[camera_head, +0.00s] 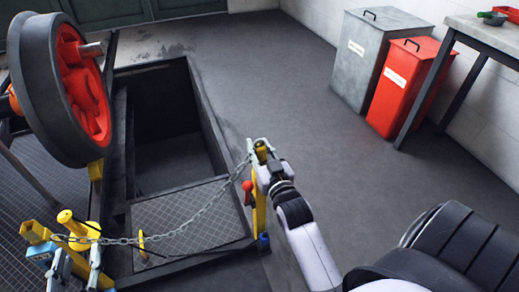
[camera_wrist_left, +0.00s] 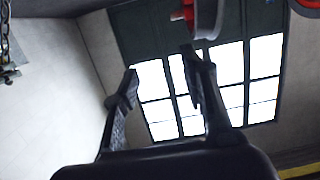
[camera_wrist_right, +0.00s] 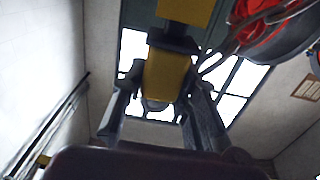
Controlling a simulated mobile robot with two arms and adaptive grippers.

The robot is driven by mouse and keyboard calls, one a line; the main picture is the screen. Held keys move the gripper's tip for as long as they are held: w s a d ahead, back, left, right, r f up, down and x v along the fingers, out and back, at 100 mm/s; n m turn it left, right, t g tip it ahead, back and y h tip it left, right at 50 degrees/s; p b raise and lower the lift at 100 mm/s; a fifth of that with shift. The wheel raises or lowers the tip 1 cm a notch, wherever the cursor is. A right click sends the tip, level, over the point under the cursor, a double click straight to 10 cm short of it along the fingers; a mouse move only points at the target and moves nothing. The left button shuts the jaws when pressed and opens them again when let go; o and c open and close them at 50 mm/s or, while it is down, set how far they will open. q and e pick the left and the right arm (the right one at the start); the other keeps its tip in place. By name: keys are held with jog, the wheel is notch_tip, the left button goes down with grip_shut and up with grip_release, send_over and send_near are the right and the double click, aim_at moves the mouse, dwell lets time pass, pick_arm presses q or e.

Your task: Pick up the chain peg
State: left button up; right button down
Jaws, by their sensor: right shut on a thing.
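In the head view a chain (camera_head: 190,222) hangs between a yellow post on the left (camera_head: 78,224) and a yellow upright piece (camera_head: 261,208) on the right. My right gripper (camera_head: 264,168) is at the top of the right piece, close to the chain's end. In the right wrist view my right gripper (camera_wrist_right: 160,92) is shut on a yellow part (camera_wrist_right: 165,75), apparently the chain peg. Its jaws hide much of the peg in the head view.
An open pit (camera_head: 180,165) with a dark frame lies beyond the chain. A large red-and-grey wheel (camera_head: 85,95) stands at its left. A grey bin (camera_head: 372,60), a red bin (camera_head: 402,88) and a workbench (camera_head: 485,32) stand at right. The floor between is clear.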

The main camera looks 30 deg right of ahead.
notch_tip(320, 180, up, 5)
jog(key=shift+r+p, duration=0.1)
jog(key=shift+p, duration=0.85)
notch_tip(320, 180, up, 6)
jog(key=shift+f+p, duration=0.2)
jog(key=shift+p, duration=0.9)
pick_arm(q)
jog(key=s+a+f+g+y+p, duration=0.1)
jog(key=s+a+f+g, duration=0.2)
jog(key=s+f+g, duration=0.3)
jog(key=s+a+f+g+y+p, duration=0.1)
jog(key=s+a+f+g+y, duration=0.1)
jog(key=s+f+g, duration=0.4)
jog(key=shift+s+a+f+n+p, duration=0.35)
jog(key=shift+s+a, duration=0.2)
jog(key=shift+s, duration=1.35)
pick_arm(e)
notch_tip(320, 180, up, 8)
pick_arm(q)
jog(key=shift+r, duration=0.2)
jog(key=s+p+x, duration=0.1)
jog(key=p+x, duration=0.1)
jog(key=x, duration=0.5)
jog(key=shift+g, duration=0.3)
pick_arm(e)
jog(key=v, duration=0.3)
jog(key=r+v, duration=0.1)
jog(key=v, duration=0.1)
